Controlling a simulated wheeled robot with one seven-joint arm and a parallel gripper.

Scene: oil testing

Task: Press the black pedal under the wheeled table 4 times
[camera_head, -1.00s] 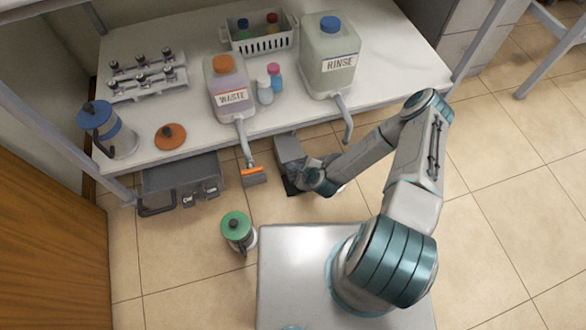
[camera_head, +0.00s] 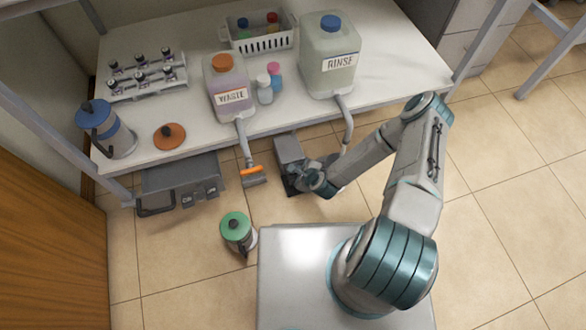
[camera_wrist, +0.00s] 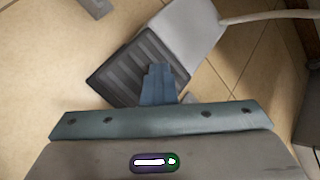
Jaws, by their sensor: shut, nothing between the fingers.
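The black ribbed pedal (camera_wrist: 128,68) lies on the tiled floor, joined to a grey housing (camera_wrist: 187,35) with a cable. In the head view the grey housing (camera_head: 289,150) shows at the front edge of the white wheeled table (camera_head: 290,110), and the pedal (camera_head: 291,187) is partly hidden by my wrist. My gripper (camera_wrist: 158,72) is shut and empty, with its fingertips over the right part of the pedal in the wrist view. I cannot tell whether the fingertips touch the pedal. My gripper fingers are mostly hidden in the head view.
A waste hose (camera_head: 243,140) with an orange-trimmed nozzle and a rinse hose (camera_head: 346,125) hang over the table's front edge, either side of the pedal. A green-lidded jug (camera_head: 236,230) stands on the floor left of my base. Floor at the right is clear.

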